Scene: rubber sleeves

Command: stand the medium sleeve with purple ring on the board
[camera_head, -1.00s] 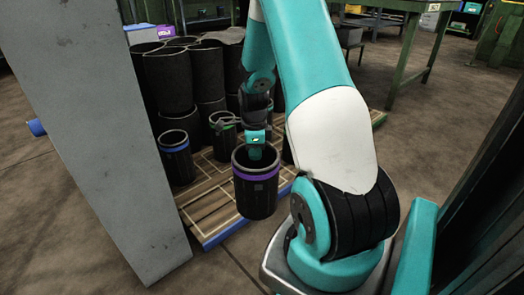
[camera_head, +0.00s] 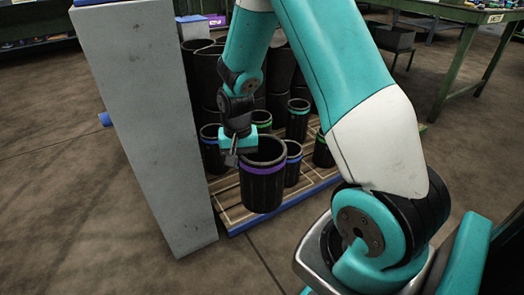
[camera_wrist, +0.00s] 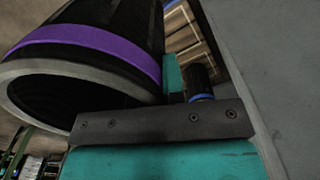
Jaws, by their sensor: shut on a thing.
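The medium sleeve with purple ring (camera_head: 263,186) is a black open tube with a purple band below its rim. My gripper (camera_head: 232,155) is shut on its rim at the left side in the head view. In the wrist view the sleeve (camera_wrist: 90,55) fills the upper left, beside the gripper's grey finger plate (camera_wrist: 160,122). The board (camera_head: 234,214) is wooden with pale outlined squares and a blue edge.
Several black sleeves with blue (camera_head: 293,165) and green (camera_head: 299,119) rings stand on the board, with taller plain ones behind. A grey pillar (camera_head: 150,130) stands close left of my gripper. The board's near left corner is bare.

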